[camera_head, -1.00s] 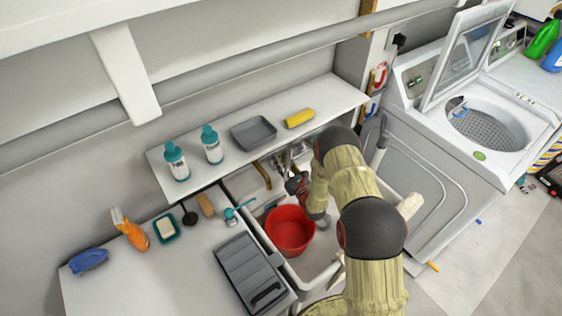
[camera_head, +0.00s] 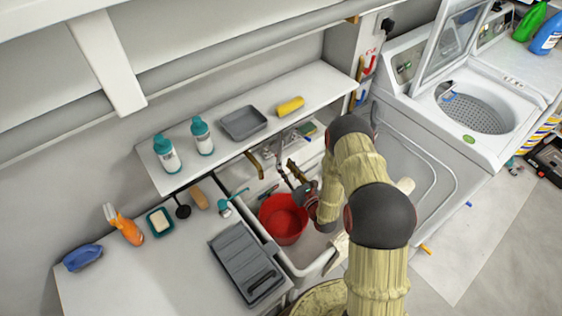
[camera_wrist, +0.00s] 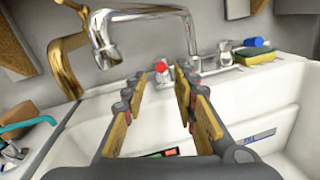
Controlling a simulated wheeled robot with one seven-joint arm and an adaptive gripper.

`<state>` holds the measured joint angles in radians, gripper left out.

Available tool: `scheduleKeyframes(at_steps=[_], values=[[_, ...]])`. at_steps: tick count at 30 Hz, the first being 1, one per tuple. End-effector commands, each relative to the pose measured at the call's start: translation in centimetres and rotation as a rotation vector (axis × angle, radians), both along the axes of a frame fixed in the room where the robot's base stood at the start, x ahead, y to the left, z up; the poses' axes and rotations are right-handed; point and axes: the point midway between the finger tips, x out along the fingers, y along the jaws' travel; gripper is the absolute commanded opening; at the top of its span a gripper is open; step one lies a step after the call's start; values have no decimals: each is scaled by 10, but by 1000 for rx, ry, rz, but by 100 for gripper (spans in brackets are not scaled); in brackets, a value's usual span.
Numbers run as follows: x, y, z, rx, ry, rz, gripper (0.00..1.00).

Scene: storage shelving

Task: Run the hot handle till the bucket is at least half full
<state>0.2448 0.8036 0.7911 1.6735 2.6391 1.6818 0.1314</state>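The red bucket (camera_head: 283,222) stands in the white sink in the head view; its inside looks red, and I cannot make out any water. The chrome faucet (camera_wrist: 146,14) is at the sink's back wall in the wrist view. A red-marked handle (camera_wrist: 162,67) shows just beyond and between my fingertips, apart from them as far as I can tell. A blue-topped piece (camera_wrist: 253,42) is farther right; I cannot tell if it is the other handle. My gripper (camera_wrist: 161,88) is open and empty, pointing at the faucet. It also shows above the sink in the head view (camera_head: 296,173).
A brass-coloured pipe (camera_wrist: 68,50) curves down left of the faucet, close to my left finger. A yellow-green sponge (camera_wrist: 254,55) lies on the sink's back ledge. A shelf (camera_head: 325,88) with bottles and a tray overhangs the sink's back. A grey tray (camera_head: 246,264) stands left of the sink.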

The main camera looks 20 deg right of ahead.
Motion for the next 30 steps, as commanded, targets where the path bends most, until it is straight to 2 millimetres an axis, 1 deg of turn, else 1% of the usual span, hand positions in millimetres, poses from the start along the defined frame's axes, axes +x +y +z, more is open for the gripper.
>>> scheduleKeyframes(at_steps=[4, 11, 14, 16, 17, 20, 21, 23, 24, 26, 27, 29, 30], values=[[-7, -2, 0, 0, 0, -2, 28], [-8, -2, 0, 0, 0, -1, 28], [-8, -2, -1, -5, 5, 1, 24], [-11, 5, -7, -14, 25, 28, 20], [-13, 11, -11, -17, 38, 48, 18], [-29, 40, -23, -25, 87, 161, 12], [-39, 56, -27, -30, 109, 225, 10], [-56, 80, -29, -41, 137, 330, 7], [-67, 96, -27, -51, 151, 404, 4], [-84, 117, -20, -73, 158, 514, 1], [-95, 129, -13, -91, 160, 586, 0], [-112, 146, -1, -125, 155, 696, 0], [-123, 156, 9, -153, 148, 768, 0]])
